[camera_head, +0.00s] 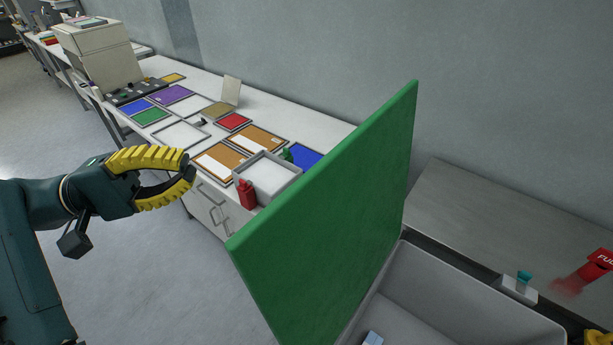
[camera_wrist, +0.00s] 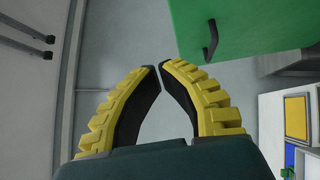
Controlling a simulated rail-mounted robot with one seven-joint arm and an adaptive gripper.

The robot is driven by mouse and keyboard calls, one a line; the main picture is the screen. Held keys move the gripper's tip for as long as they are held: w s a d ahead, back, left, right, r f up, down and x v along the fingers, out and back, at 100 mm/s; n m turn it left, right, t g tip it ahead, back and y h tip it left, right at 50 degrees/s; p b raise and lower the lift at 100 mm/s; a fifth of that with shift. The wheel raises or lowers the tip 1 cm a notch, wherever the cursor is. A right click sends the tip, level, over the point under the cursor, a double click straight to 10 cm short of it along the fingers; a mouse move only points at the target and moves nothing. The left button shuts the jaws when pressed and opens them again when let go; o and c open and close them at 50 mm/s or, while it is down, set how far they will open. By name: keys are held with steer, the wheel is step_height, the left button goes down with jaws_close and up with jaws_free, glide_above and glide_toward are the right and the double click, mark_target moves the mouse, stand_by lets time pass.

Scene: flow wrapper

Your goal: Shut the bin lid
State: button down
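The green bin lid (camera_head: 340,210) stands raised and tilted at the left side of the grey bin (camera_head: 455,295), whose inside is open to view. A light-blue item (camera_head: 373,339) shows inside the bin at the picture's bottom edge. In the wrist view the green lid (camera_wrist: 250,35) fills the upper right, with a dark handle (camera_wrist: 210,40) on its face. My gripper (camera_head: 190,168) is left of the lid, apart from it. Its yellow fingers nearly meet at the tips in the wrist view (camera_wrist: 160,67), with nothing between them.
A white workbench (camera_head: 165,68) with coloured trays runs along the wall behind. A grey bin-like tray (camera_head: 268,178) and a red bottle (camera_head: 246,194) sit at its near end, beside the lid. Open floor (camera_head: 120,280) lies below my gripper. A grey surface (camera_head: 490,210) is right of the lid.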

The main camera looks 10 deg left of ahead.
steer(key=d+p, duration=0.1)
steer(key=d, duration=1.1)
steer(key=shift+s+d+r+m+g, duration=0.2)
steer(key=shift+d+r+m+g, duration=0.05)
steer(key=shift+m+g, duration=0.05)
